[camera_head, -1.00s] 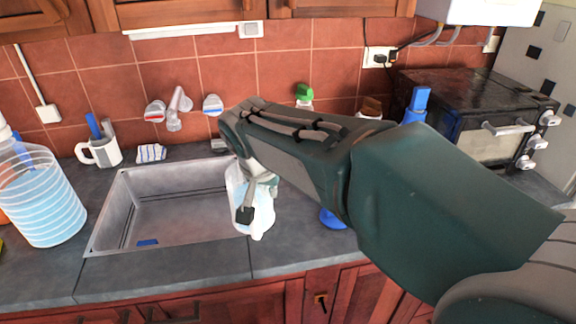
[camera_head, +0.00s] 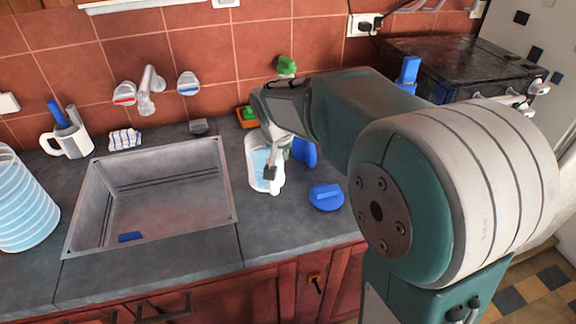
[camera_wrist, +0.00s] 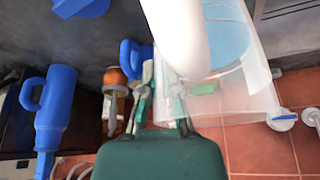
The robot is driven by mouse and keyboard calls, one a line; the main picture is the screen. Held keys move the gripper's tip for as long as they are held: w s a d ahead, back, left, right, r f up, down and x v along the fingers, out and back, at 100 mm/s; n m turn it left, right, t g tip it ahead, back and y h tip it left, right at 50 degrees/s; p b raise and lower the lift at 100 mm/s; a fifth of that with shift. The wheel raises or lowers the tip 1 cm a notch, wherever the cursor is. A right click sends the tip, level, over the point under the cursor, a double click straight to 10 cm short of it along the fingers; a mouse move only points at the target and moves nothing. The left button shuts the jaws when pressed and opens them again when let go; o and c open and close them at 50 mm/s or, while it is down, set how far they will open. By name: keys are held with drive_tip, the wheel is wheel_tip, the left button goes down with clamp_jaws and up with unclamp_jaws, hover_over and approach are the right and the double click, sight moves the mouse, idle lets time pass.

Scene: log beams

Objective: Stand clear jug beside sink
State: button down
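The clear jug (camera_head: 258,162), with a white handle and a pale blue side, is upright at the counter just right of the sink (camera_head: 232,205). I cannot tell whether its base touches the counter. My gripper (camera_head: 269,160) reaches down to its handle side. In the wrist view, the jug's clear wall (camera_wrist: 243,95) and white handle (camera_wrist: 177,35) are at my gripper (camera_wrist: 162,85), one finger partly behind the clear wall. The fingers appear closed on the jug; the exact contact is hidden.
A blue lid-like object (camera_head: 326,198) lies right of the jug, with a blue mug (camera_head: 305,152) behind. A large blue-striped container (camera_head: 22,205) and a white mug (camera_head: 70,143) stand left. A dark oven (camera_head: 450,62) is at back right. Counter in front of the jug is clear.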

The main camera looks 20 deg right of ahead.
drive_tip(key=shift+s+d+x, duration=0.1)
drive_tip(key=shift+d+x, duration=0.1)
drive_tip(key=shift+x, duration=0.95)
drive_tip(key=shift+s+d+x, duration=0.1)
drive_tip(key=shift+d+x, duration=0.15)
drive_tip(key=shift+x, duration=0.9)
drive_tip(key=shift+d+x, duration=0.2)
drive_tip(key=shift+x, duration=0.95)
drive_tip(key=c, duration=1.3)
unclamp_jaws()
drive_tip(key=shift+s+f, duration=0.1)
drive_tip(key=o, duration=0.5)
